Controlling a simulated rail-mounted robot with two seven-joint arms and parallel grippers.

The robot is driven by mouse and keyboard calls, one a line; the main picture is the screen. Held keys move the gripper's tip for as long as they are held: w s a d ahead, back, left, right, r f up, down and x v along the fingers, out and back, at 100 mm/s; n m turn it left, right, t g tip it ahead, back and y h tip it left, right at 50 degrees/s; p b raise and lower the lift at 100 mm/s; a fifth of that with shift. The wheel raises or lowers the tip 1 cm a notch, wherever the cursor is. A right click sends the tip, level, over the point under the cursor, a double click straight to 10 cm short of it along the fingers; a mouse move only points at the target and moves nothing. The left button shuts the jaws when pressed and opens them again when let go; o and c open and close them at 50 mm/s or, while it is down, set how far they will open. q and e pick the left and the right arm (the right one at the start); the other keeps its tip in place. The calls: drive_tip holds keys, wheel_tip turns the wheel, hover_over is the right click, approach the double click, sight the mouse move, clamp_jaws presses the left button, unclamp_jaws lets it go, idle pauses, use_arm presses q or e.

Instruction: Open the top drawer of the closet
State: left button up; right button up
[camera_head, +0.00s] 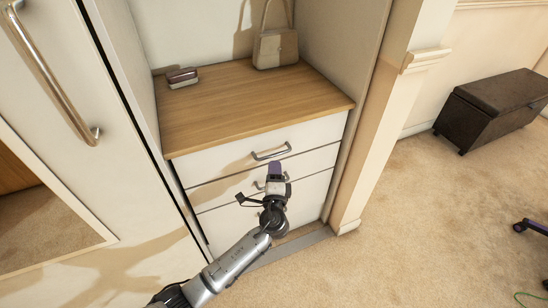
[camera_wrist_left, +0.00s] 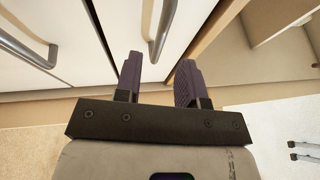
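The closet (camera_head: 165,110) has a white top drawer (camera_head: 215,163) under its wooden counter, and it looks shut. Its silver bar handle (camera_head: 271,152) runs across the front. A second drawer with a similar handle sits below, partly hidden by my gripper. My left gripper (camera_head: 275,168) is just in front of the drawers, slightly below the top handle in the picture. In the left wrist view the purple fingers (camera_wrist_left: 158,80) are apart with nothing between them. A metal handle (camera_wrist_left: 164,30) lies ahead of them, apart from the fingertips. My right gripper is not in view.
A handbag (camera_head: 275,48) and a small box (camera_head: 182,77) stand on the counter (camera_head: 240,105). A tall door with a long handle (camera_head: 50,75) is at left. A pillar (camera_head: 375,120) borders the drawers at right. Carpet (camera_head: 430,220) is open to the right.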

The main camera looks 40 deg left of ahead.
sight(274, 155)
use_arm(q)
drive_tip(key=shift+b+x, duration=0.65)
drive_tip(key=shift+x, duration=2.45)
drive_tip(key=shift+c, duration=0.3)
clamp_jaws()
